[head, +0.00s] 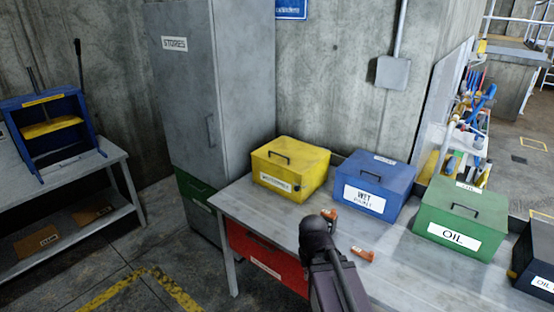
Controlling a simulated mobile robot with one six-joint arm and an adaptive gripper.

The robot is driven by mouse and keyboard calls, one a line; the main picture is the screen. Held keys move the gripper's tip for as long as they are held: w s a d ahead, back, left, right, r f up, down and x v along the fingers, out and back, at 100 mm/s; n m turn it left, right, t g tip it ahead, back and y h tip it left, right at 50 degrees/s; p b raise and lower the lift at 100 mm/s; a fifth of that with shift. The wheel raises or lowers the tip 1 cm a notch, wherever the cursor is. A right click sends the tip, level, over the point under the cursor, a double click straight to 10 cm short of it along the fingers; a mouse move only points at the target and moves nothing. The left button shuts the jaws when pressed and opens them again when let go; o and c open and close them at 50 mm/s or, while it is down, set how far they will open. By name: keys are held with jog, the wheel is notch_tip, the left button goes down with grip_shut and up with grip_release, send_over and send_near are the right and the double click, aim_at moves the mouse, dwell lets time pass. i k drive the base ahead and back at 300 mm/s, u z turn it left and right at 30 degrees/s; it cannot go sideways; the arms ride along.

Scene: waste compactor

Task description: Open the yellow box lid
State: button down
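The yellow box (290,172) stands at the left back of the grey workbench, against the concrete wall. Its lid (282,157) is shut and has a dark handle on top. A white label is on the box's front. My dark arm comes up from the bottom centre, in front of the bench and to the lower right of the yellow box. It is apart from the box in the picture. My gripper's fingers cannot be made out, so I cannot tell their opening or whether they hold anything.
A blue box (378,184), a green oil box (460,218) and a dark box (534,262) stand along the bench (415,265). Two small orange items (330,215) (362,253) show near my arm. A tall grey cabinet (215,90) stands left of the yellow box.

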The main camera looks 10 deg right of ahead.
aim_at(298, 157)
jog(key=u, duration=0.05)
jog(key=i, duration=1)
jog(key=z, duration=0.05)
